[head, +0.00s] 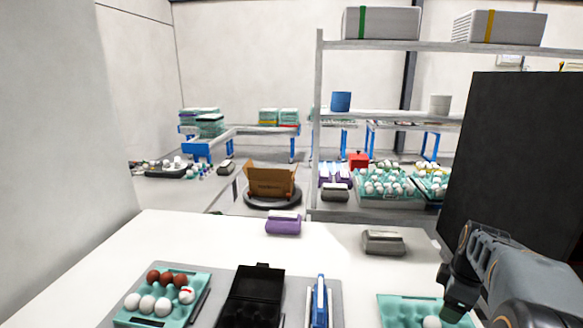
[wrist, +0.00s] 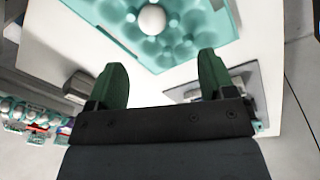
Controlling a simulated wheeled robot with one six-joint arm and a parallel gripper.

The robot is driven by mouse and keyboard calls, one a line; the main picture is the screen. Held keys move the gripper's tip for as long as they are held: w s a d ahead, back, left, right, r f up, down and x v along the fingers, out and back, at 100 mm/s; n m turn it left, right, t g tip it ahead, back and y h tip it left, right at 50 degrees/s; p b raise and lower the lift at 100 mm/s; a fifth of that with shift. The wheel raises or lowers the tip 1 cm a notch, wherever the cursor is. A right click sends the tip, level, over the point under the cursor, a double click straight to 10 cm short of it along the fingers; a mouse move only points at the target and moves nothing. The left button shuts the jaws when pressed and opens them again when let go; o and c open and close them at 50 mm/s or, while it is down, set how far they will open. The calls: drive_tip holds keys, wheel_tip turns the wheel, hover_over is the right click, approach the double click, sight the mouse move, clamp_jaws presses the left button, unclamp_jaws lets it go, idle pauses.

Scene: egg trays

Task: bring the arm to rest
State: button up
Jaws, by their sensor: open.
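My gripper (wrist: 162,82) is open and empty in the wrist view, its two green fingers wide apart. Beyond the fingers is a teal egg tray (wrist: 100,15) with one white egg (wrist: 152,19) in it. In the head view my arm comes in at the lower right, with the gripper (head: 452,310) over the right end of the table. The same teal tray (head: 395,304) shows there at the bottom edge, partly cut off, with a white egg (head: 431,322) beside the gripper. The fingertips are hard to make out in the head view.
On the white table (head: 180,235) stand a teal tray (head: 125,312) with brown and white eggs, an open black carton (head: 255,290), a blue item (head: 320,300), a purple carton (head: 283,223) and a grey carton (head: 383,242). A dark panel (head: 510,150) stands at the right. Shelves lie behind.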

drive_tip(key=s+a+m+t, duration=0.1)
drive_tip(key=s+a+m, duration=0.3)
drive_tip(key=a, duration=0.6)
drive_tip(key=s+a+r+m+t+p, duration=0.1)
drive_tip(key=s+a+m, duration=0.4)
drive_tip(key=a, duration=0.5)
drive_tip(key=shift+s+a+m+p, duration=0.3)
drive_tip(key=shift+a+m, duration=0.1)
drive_tip(key=shift+m, duration=0.4)
